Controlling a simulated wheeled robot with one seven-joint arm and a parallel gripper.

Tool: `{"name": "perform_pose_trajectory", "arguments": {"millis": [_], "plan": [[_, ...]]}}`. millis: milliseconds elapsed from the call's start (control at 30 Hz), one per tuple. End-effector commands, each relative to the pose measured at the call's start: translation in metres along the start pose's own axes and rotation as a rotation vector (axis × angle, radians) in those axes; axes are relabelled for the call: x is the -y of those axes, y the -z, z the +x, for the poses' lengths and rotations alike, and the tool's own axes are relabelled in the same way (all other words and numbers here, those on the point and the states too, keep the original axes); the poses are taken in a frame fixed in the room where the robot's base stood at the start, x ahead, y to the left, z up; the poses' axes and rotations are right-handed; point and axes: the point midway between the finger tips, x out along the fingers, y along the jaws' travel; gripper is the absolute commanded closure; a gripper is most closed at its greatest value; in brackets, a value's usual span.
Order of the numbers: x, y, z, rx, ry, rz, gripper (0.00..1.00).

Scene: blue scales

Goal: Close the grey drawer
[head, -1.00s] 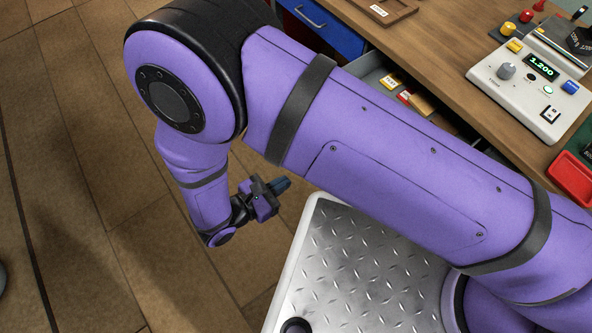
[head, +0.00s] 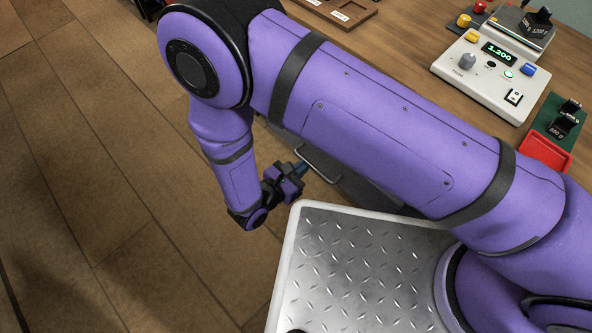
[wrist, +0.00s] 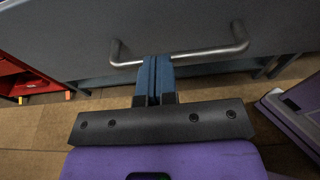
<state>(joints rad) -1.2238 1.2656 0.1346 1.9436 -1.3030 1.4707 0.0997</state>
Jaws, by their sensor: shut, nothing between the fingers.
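The grey drawer (wrist: 90,40) fills the upper wrist view with its front face and metal bar handle (wrist: 205,54). In the head view, the handle (head: 322,178) shows just below my forearm, with a small part of the grey front beside it. My gripper (wrist: 155,60) is shut and empty, with its blue fingertips at the handle bar against the drawer front. I cannot tell whether they touch it. In the head view, my gripper (head: 304,165) is beside the handle. My arm hides the drawer's inside, so how far out it stands is unclear.
The wooden bench top (head: 400,40) carries a scale (head: 490,65), a red tray (head: 545,152) and a wooden tray (head: 345,10). A red open compartment (wrist: 22,82) is left of the drawer in the wrist view. Open tiled floor (head: 110,170) lies left of my arm.

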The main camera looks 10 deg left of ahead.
Motion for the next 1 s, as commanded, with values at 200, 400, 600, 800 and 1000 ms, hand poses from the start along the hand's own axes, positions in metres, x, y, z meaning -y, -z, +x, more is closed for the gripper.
{"name": "perform_pose_trajectory", "arguments": {"millis": [200, 400, 600, 800, 1000], "plan": [[0.000, 0.000, 0.000, 0.000, 0.000, 0.000, 1.00], [0.000, -0.001, 0.005, 0.001, 0.000, -0.001, 1.00], [0.001, -0.007, 0.032, 0.002, 0.002, -0.002, 1.00], [0.002, -0.017, 0.080, 0.003, 0.003, -0.003, 1.00], [0.002, -0.029, 0.135, 0.003, 0.004, -0.001, 1.00]]}}
